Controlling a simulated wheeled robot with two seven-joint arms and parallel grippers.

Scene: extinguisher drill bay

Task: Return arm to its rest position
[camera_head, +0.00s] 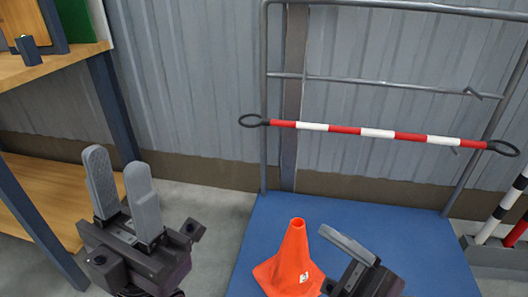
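My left gripper (118,165) is at the lower left, with its two grey fingers pointing up and a clear gap between them. It is open and empty, over the floor beside the wooden shelf unit. My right gripper (340,240) is at the bottom centre, just right of the orange cone. Only one grey finger of it shows clearly, so I cannot tell whether it is open or shut. The orange cone (295,250) appears upright on the blue platform (420,240); I cannot tell whether the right gripper touches it.
A grey metal rack (266,80) stands at the platform's back. A red-and-white bar (375,133) with black end rings hangs across it. A wooden shelf unit (50,68) stands at the left. More striped bars (500,215) are at the right edge. Bare floor (212,215) lies between shelf and platform.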

